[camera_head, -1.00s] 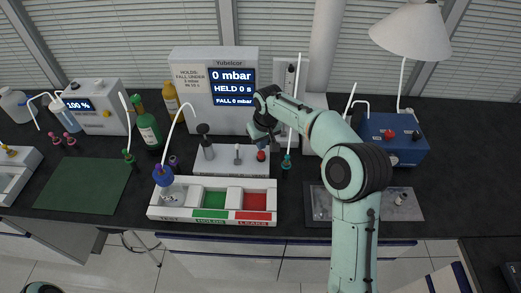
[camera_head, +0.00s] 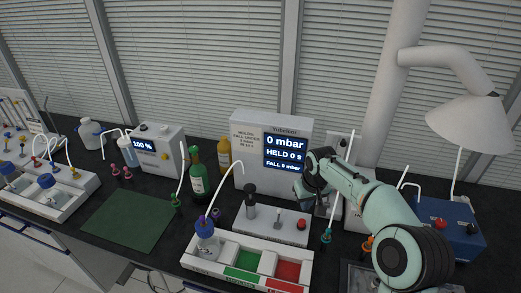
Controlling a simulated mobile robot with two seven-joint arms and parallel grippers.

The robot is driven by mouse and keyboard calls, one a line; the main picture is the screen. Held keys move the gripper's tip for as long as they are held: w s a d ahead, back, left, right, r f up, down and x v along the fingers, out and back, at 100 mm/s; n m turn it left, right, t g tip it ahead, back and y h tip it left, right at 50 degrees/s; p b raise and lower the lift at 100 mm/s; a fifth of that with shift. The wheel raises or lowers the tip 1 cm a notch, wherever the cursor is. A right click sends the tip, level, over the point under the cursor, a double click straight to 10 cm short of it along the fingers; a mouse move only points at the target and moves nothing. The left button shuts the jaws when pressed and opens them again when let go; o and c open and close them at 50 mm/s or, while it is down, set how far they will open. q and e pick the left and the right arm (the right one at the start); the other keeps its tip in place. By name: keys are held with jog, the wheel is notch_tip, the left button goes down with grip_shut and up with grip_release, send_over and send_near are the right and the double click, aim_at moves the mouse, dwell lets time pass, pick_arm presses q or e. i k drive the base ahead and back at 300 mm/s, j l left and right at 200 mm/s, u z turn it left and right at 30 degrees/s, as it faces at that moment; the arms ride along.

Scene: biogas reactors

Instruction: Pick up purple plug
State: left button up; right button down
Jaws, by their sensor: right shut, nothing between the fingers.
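A small purple plug (camera_head: 216,213) stands on the dark bench, just behind the blue-capped bottle in the test tray and right of a green plug (camera_head: 176,201). It is small in the picture and partly hidden by the bottle and tube around it. My right gripper (camera_head: 321,210) is shut and empty. It points down in front of the right side of the Tubelcon pressure box, well right of the purple plug. The wrist partly hides the fingers. My left gripper is not in view.
The Tubelcon box (camera_head: 250,128) reads 0 mbar. Before it are a grey station (camera_head: 262,234) with a red knob and a tray (camera_head: 222,277) with green and red bins. A green bottle (camera_head: 197,181) stands left. A green mat (camera_head: 130,220) is bare.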

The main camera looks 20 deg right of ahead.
aim_at(202, 218)
jog(key=k, duration=1)
